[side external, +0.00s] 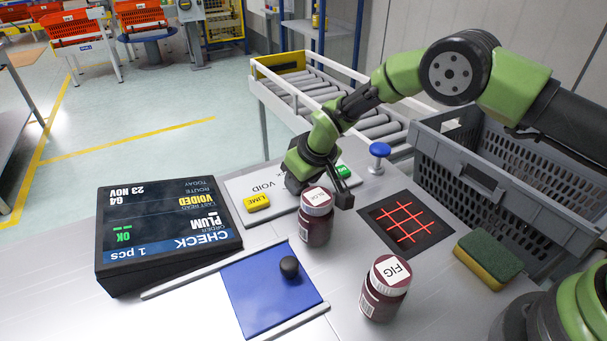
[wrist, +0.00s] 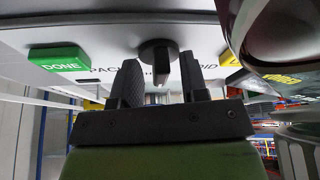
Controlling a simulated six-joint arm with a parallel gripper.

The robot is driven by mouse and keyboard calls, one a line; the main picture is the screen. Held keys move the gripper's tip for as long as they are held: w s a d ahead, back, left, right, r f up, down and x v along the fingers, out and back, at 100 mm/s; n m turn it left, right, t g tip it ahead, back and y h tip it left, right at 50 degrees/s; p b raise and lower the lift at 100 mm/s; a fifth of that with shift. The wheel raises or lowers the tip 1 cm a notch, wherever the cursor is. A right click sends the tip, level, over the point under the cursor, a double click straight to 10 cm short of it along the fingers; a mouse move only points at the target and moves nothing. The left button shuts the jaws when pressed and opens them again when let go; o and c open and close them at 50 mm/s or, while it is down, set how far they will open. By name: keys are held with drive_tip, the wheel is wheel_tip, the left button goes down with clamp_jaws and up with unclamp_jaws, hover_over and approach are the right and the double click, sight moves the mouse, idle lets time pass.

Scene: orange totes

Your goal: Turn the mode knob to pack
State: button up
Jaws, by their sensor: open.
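The mode knob (wrist: 158,53) is dark and round with a pale pointer mark, on the white panel (side external: 236,187). In the wrist view it sits between the words PACK (wrist: 104,70) and VOID (wrist: 207,68). Its exact setting is hard to tell. My gripper (wrist: 160,64) is open, with one dark finger on each side of the knob; contact cannot be made out. In the side view my gripper (side external: 320,186) is low over the panel and hides the knob and the PACK label. VOID (side external: 268,187) shows there, left of the gripper.
A yellow LIME button (side external: 257,203) and a green button (side external: 343,171) flank the gripper. A jar (side external: 316,222) stands close in front of it, a FIG jar (side external: 384,293) nearer. A blue mushroom button (side external: 379,151), display (side external: 165,237) and grey crate (side external: 470,180) stand around.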

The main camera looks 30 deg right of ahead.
drive_tip(key=a+v, duration=0.1)
drive_tip(key=v, duration=0.8)
drive_tip(key=shift+s+d+r, duration=0.25)
drive_tip(key=shift+d+r, duration=0.1)
drive_tip(key=shift+d, duration=0.15)
drive_tip(key=w+f+n, duration=0.1)
drive_tip(key=f+n, duration=0.2)
drive_tip(key=n, duration=0.8)
drive_tip(key=w+f+n, duration=0.1)
drive_tip(key=f+n, duration=0.1)
drive_tip(key=n, duration=0.9)
drive_tip(key=w+a+f+n+h, duration=0.1)
drive_tip(key=f+n, duration=0.2)
drive_tip(key=n, duration=0.8)
drive_tip(key=shift+w+f, duration=0.25)
drive_tip(key=shift+f, duration=0.1)
